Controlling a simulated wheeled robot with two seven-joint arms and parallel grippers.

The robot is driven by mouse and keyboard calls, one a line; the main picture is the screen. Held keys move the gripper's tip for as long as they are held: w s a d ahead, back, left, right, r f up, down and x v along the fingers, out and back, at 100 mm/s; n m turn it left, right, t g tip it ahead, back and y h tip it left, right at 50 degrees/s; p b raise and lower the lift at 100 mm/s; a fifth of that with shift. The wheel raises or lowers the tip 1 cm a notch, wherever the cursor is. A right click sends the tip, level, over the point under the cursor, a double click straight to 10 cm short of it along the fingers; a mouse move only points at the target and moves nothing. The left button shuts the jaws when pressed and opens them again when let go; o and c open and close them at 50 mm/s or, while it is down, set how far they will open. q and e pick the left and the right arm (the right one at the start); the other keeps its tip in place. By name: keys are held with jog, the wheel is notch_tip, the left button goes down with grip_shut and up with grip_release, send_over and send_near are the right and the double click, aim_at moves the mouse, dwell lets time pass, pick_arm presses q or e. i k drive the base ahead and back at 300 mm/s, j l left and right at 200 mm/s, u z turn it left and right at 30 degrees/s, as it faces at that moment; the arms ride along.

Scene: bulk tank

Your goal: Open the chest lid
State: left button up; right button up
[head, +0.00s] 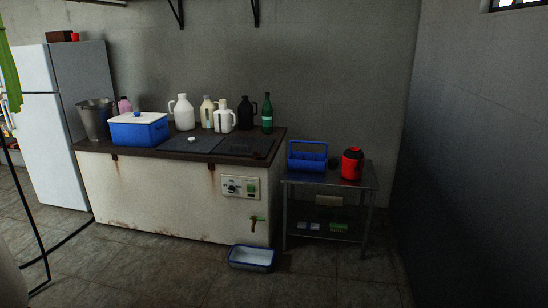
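A large off-white chest (160,197) with rust stains stands against the back wall. Its dark top (222,145) appears shut and flat, with a small white knob-like piece (191,139) on it. A control panel (240,186) and a tap (254,223) are on its front, near the right end. A blue cooler box (139,133) with a white lid (138,118) stands on the left part of the top, and its lid is shut. Neither of my grippers is in view.
Several jugs and bottles, including a green bottle (267,114), stand along the top's back edge. A metal bucket (96,120) is at its left end. A metal table (330,177) holds a blue caddy (306,157). A blue-rimmed tray (251,258) lies on the floor in front.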

aim_at(245, 143)
jog(key=i, duration=3.95)
jog(key=z, duration=0.5)
